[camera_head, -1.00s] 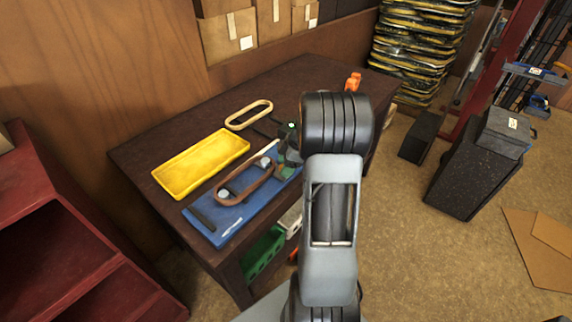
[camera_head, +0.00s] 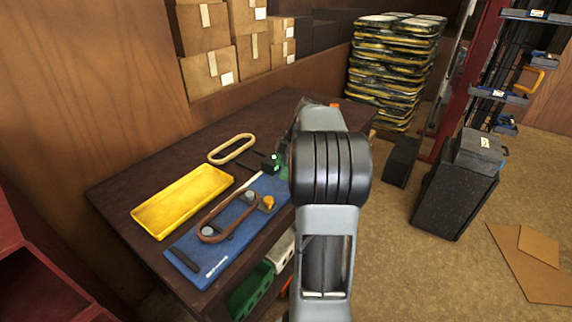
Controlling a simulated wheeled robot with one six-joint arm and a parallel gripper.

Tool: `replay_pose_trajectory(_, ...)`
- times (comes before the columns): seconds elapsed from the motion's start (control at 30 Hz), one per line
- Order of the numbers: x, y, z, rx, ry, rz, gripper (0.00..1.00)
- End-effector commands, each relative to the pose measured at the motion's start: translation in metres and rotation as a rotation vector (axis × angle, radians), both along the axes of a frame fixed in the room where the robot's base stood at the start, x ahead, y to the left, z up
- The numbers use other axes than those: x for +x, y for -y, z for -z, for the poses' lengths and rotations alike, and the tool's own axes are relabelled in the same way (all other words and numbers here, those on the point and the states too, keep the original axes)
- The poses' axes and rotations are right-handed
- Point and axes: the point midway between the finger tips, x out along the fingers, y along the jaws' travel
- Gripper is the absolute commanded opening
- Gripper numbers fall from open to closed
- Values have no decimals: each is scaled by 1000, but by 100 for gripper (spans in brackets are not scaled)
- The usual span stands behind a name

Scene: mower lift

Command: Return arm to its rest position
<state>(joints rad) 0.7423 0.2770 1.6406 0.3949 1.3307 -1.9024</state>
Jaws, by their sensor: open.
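My arm rises in front of the table, its elbow bent, with the forearm reaching away over the table's right end. My gripper (camera_head: 266,160) is partly seen past the forearm, a dark piece with green lights above the table. It looks empty and open, but most of it is hidden by the arm. A blue board (camera_head: 190,262) on the table bears a brown belt loop (camera_head: 207,217), grey round pulleys (camera_head: 236,230) and an orange knob (camera_head: 267,203). A tan loop (camera_head: 231,148) lies behind, apart from the gripper. A yellow tray (camera_head: 182,201) lies to the left.
The dark table (camera_head: 120,192) stands against a wooden wall, with green (camera_head: 250,290) and white bins beneath. Cardboard boxes (camera_head: 208,72) and a stack of yellow-black items (camera_head: 390,75) stand behind. A black speckled box (camera_head: 450,195) stands at right. Floor between is clear.

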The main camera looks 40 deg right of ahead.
Motion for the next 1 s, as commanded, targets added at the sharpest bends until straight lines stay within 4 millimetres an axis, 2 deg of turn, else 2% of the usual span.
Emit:
replay_pose_trajectory(0.2,-2,3,-9,-1,-1,0,59)
replay_pose_trajectory(0.77,-2,3,-9,0,-1,3,59)
replay_pose_trajectory(0.87,-2,4,-9,8,-16,48,59)
replay_pose_trajectory(1.0,-2,8,-3,21,-84,269,59)
